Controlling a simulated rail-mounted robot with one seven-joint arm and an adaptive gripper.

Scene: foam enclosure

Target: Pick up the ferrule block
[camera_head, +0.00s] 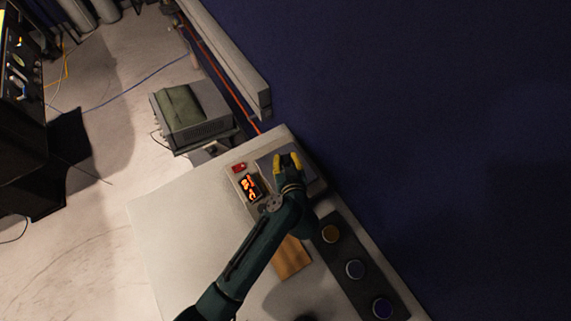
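My gripper (288,161), with yellow fingertips, is over a grey plate (268,164) at the far end of the pale table. Its fingertips look apart, and I see nothing clear between them. I cannot pick out the ferrule block with certainty. A tan, wood-coloured block (291,258) lies on the table beside my dark green arm, partly covered by it. Whatever is directly under my gripper is hidden.
A dark strip (345,251) with round yellow and blue discs runs along the right edge. A small box with a lit orange display (250,186) and a red item (239,168) sit left of my gripper. A grey equipment box (205,128) stands beyond. The table's left part (180,220) is clear.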

